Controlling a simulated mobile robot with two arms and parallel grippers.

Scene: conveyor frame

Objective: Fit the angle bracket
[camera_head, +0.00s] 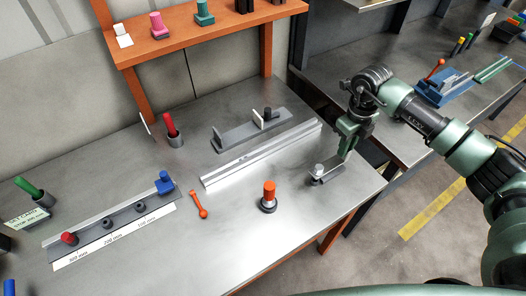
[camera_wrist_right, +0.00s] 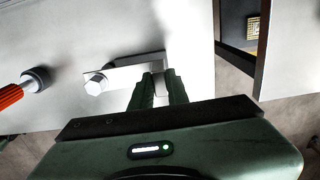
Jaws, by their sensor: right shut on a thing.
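The grey angle bracket (camera_head: 330,174) is near the right part of the steel table, with a silver hex-headed bolt (camera_head: 319,169) at its left end. In the right wrist view the bracket (camera_wrist_right: 125,74) stretches left from the fingers to the bolt (camera_wrist_right: 95,84). My right gripper (camera_head: 346,152) is shut on the bracket's right end; its fingers (camera_wrist_right: 158,88) hide part of it. I cannot tell whether the bracket touches the table. A silver aluminium rail (camera_head: 262,153) lies to the left, apart from the bracket. My left gripper is not in view.
An orange-handled tool (camera_head: 269,195) stands in front of the rail, beside an orange wrench (camera_head: 198,204). A grey fixture (camera_head: 235,135) lies behind the rail. A measuring stop (camera_head: 110,225) is at left, an orange shelf (camera_head: 190,38) at the back.

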